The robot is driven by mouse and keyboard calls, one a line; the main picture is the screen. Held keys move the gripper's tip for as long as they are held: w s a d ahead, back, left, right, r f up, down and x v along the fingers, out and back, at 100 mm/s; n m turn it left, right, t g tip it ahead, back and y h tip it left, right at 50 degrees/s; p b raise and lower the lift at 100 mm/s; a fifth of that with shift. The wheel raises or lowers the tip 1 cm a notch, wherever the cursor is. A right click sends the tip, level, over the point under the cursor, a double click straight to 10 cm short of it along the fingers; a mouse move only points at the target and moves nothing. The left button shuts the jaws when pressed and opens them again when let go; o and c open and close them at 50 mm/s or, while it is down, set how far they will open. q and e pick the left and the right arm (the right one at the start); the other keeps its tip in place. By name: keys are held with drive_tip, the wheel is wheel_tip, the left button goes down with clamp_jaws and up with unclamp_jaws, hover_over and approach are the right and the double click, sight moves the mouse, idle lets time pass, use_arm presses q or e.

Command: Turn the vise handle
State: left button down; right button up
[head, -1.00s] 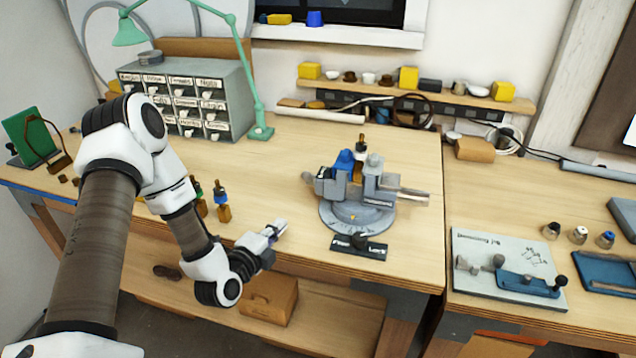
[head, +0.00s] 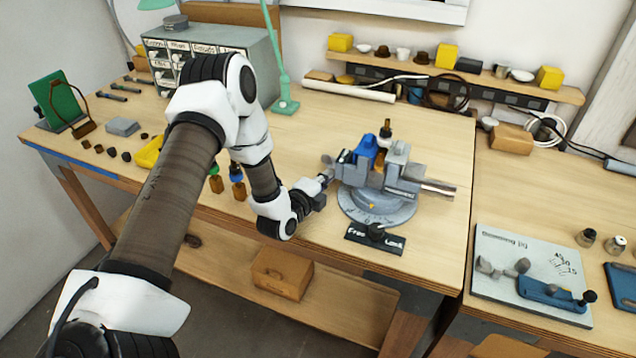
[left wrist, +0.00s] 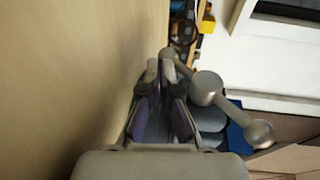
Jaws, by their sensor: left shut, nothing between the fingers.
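The grey vise (head: 392,172) stands on a round base on the wooden workbench, with a blue part (head: 366,150) at its jaws. Its handle (head: 328,160) is at the vise's left side and shows small in the head view. My left gripper (head: 326,177) is shut and empty, right beside the handle end. In the left wrist view the fingers (left wrist: 160,85) are together, and the grey handle's ball-ended bar (left wrist: 207,88) lies just to their right. I cannot tell whether they touch. My right gripper is not in view.
A drawer cabinet (head: 225,50) and green lamp (head: 283,100) are behind. A drawing-labelled jig board (head: 500,250) lies right.

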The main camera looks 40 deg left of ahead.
use_arm(q)
drive_tip(key=shift+w+r, duration=0.1)
drive_tip(key=shift+w, duration=0.2)
drive_tip(key=shift+w, duration=0.1)
drive_tip(key=shift+w, duration=0.25)
drive_tip(key=shift+w+a+r, duration=0.2)
drive_tip(key=shift+w+r, duration=0.1)
drive_tip(key=shift+w, duration=0.15)
